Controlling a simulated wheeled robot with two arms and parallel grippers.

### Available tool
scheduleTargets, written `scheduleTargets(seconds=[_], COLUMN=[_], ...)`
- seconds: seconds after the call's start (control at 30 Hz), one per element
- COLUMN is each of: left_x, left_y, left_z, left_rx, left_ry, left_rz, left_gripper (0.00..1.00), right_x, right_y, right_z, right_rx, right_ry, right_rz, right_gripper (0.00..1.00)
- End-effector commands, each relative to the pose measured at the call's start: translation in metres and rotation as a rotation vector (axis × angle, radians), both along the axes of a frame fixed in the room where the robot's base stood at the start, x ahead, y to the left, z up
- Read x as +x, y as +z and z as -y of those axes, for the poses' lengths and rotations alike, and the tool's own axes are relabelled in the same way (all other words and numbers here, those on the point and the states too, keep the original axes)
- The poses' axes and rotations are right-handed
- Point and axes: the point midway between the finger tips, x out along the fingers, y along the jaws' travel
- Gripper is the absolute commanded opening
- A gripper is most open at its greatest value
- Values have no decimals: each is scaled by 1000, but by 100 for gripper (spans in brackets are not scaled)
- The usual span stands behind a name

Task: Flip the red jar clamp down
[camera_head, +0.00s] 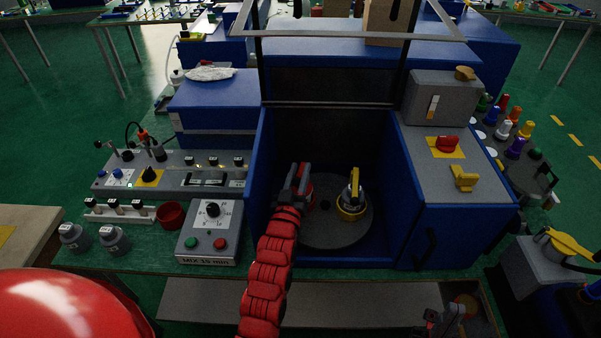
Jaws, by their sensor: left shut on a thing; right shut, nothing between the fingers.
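My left gripper (298,174) reaches into the open blue chamber on the red arm. It is shut around the red jar clamp, beside the red jar (308,190). The clamp itself is mostly hidden by the fingers, so its angle cannot be told. The yellow jar (351,209) stands to the right on the same round grey plate (330,235), with its yellow clamp handle (355,180) raised. My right gripper (437,318) is low at the bottom right, in front of the bench, shut and apart from the jars.
Blue walls (258,170) flank the chamber on both sides, and a raised frame (330,103) spans above its front. A timer box (209,236) and a red cup (171,214) stand to the left. A grey panel with a red knob (446,144) and yellow knob (463,178) is at right.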

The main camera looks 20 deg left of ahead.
Motion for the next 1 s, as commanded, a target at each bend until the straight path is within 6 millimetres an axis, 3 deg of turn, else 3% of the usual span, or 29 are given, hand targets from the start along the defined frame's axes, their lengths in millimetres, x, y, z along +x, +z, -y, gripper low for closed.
scheduleTargets(seconds=[0.03,0.3,1.0], left_x=[-2,-9,-10], left_y=[-12,-27,-29], left_z=[0,0,1], left_rx=[0,-1,-1], left_ry=[1,0,0], left_rz=[-7,-10,-10], left_gripper=[0,0,0], right_x=[0,0,0], right_y=[-11,-28,-31], right_z=[0,0,0], right_rx=[0,0,0], right_ry=[0,0,0], right_rz=[0,0,0], right_gripper=[0,0,0])
